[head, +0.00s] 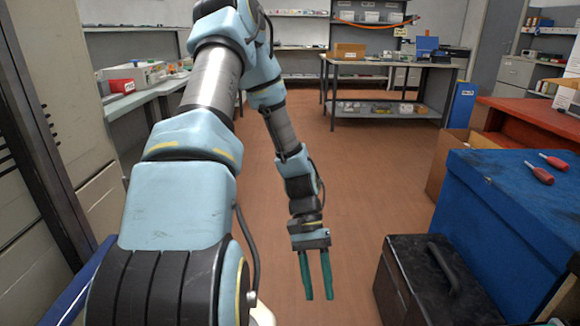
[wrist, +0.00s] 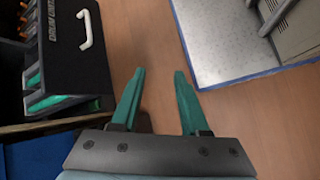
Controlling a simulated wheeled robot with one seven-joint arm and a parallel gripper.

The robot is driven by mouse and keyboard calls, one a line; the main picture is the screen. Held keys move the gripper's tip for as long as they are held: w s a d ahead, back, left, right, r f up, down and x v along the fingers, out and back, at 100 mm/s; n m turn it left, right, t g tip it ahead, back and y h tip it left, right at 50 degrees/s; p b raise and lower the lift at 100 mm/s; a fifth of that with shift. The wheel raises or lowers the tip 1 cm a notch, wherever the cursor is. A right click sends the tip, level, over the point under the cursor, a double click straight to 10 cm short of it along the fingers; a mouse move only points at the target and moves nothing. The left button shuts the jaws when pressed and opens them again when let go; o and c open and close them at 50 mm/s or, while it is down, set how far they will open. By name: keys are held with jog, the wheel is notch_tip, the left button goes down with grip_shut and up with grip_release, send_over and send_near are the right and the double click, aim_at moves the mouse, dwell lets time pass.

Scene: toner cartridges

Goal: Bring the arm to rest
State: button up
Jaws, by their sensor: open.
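My arm reaches forward from the left in the head view and bends down. My gripper (head: 318,275) hangs at its end with two green fingers pointing down. The fingers are apart with nothing between them, over bare brown floor. The wrist view also shows the open gripper (wrist: 160,82), with only floor between the fingertips. No toner cartridge can be made out for certain in either view.
A black case (head: 405,265) and a blue cabinet (head: 510,215) with red-handled tools stand at right. A workbench (head: 385,62) stands at the back. A dark box with a white handle (wrist: 86,28) shows in the wrist view. The middle floor (head: 350,170) is clear.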

jog(key=w+a+r+n+t+y, duration=0.1)
jog(key=w+a+r+t, duration=0.1)
jog(key=a+r+t, duration=0.3)
jog(key=w+a+r+n+t, duration=0.1)
jog(key=w+a+r+n, duration=0.15)
jog(key=r, duration=0.45)
jog(key=w+a+r+n+t+y, duration=0.1)
jog(key=w+a+r+t, duration=0.15)
jog(key=a+r, duration=0.25)
notch_tip(320, 180, up, 14)
jog(key=t+p, duration=0.1)
jog(key=p, duration=1.3)
jog(key=shift+a+r, duration=0.2)
jog(key=shift+r, duration=0.05)
